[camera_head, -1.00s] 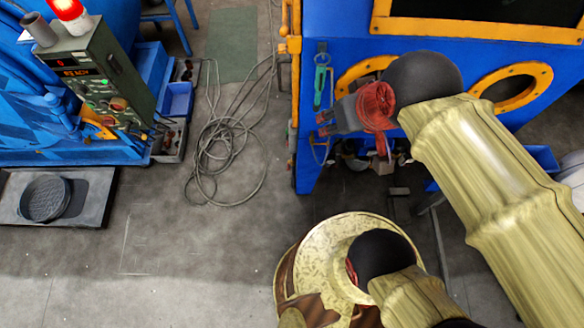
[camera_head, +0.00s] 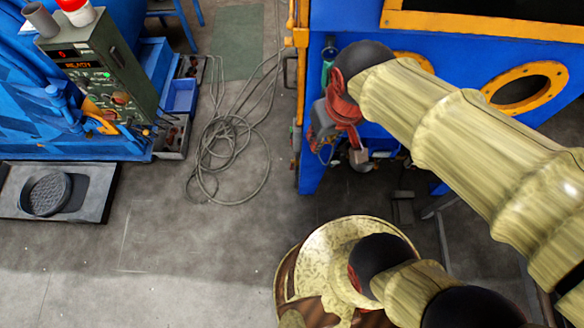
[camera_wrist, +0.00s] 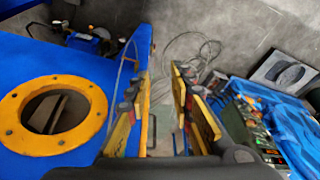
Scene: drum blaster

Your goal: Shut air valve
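The blue cabinet (camera_head: 450,60) fills the upper right of the head view, with an orange pipe (camera_head: 301,40) along its left edge. A green-blue hanging item (camera_head: 328,58) shows on its front, partly behind my arm. I cannot surely pick out the air valve. My gripper (camera_head: 321,128) is in front of the cabinet's lower left part, small and partly hidden by my wrist. In the wrist view my gripper (camera_wrist: 163,110) has its two fingers apart, with a gap and floor visible between them. Nothing is held between them.
Coiled cable (camera_head: 228,150) lies on the floor left of the cabinet. A green control box (camera_head: 95,75) with a beacon stands on the left machine. A dark tray (camera_head: 90,190) lies below it. An orange-ringed port (camera_head: 525,88) is on the cabinet.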

